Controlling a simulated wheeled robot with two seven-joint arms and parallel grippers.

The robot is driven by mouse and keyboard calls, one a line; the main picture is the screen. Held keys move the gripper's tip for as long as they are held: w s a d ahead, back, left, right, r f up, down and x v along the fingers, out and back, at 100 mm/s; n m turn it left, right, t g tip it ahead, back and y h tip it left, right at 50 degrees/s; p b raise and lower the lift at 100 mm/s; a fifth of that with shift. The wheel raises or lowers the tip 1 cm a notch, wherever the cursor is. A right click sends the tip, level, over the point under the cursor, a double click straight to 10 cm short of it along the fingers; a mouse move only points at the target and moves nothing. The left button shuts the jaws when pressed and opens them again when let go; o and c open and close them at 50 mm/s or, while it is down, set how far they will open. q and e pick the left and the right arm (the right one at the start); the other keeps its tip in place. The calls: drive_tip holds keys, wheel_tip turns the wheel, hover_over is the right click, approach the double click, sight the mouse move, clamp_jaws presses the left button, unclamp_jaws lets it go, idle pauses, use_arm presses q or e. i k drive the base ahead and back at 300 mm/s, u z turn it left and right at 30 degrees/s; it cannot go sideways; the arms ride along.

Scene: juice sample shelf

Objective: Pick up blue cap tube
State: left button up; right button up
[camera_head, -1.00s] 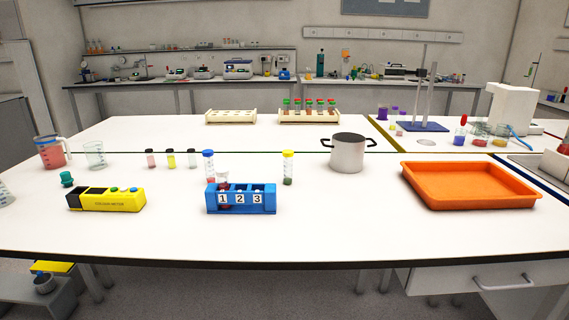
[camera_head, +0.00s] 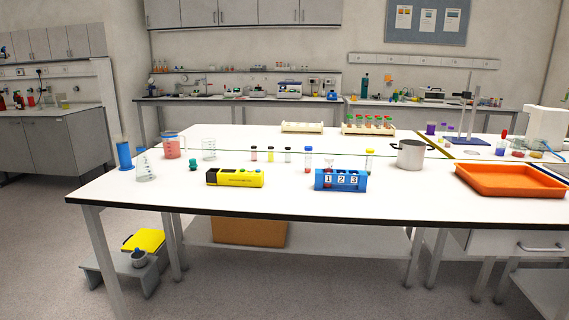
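The blue cap tube (camera_head: 308,160) stands upright on the white table, just behind the left end of the blue rack (camera_head: 341,181) marked 1, 2, 3. Its cap is blue and its lower part holds something reddish. A yellow-capped tube (camera_head: 369,161) stands behind the rack's right end. Neither of my grippers is in view.
A yellow meter (camera_head: 235,178) lies left of the rack. A metal pot (camera_head: 411,155) and an orange tray (camera_head: 509,181) stand to the right. Beakers, such as one with red liquid (camera_head: 172,148), are at the left. The table's front edge (camera_head: 300,212) is clear.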

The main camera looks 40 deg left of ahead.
sight(308, 149)
drive_tip(key=u, duration=1.7)
